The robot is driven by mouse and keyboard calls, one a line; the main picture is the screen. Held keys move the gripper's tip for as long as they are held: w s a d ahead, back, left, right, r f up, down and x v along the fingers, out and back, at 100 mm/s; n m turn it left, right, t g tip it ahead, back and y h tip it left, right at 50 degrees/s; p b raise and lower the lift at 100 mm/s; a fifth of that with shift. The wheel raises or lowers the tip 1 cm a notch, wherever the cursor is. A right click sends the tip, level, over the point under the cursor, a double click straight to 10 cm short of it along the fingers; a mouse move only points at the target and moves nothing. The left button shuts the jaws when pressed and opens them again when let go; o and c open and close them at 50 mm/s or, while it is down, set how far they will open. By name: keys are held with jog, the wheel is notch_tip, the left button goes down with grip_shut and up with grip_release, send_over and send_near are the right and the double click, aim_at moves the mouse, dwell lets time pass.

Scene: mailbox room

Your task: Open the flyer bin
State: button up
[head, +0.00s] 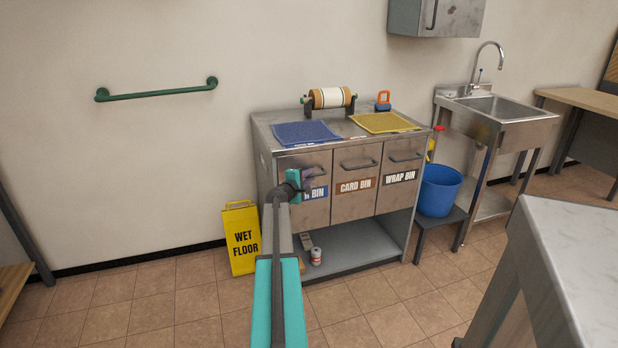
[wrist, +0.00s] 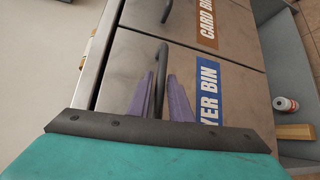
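The flyer bin (head: 316,211) is the leftmost of three steel bin fronts in the cabinet. It stands shut, and its blue label (wrist: 208,93) is partly hidden by my arm in the head view. My gripper (head: 308,177) is at the upper part of this front. In the wrist view, the two purple fingers (wrist: 160,82) stand apart on either side of the dark bar handle (wrist: 160,60) of the flyer bin. A small gap shows between fingers and handle, and I see no clear contact.
The card bin (head: 355,203) and wrap bin (head: 398,196) are shut to the right. A yellow wet floor sign (head: 241,240) stands left of the cabinet. A blue bucket (head: 440,189) is on a stool at right. A pale counter (head: 570,250) fills the right foreground.

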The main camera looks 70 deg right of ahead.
grip_shut()
jog(key=shift+a, duration=0.1)
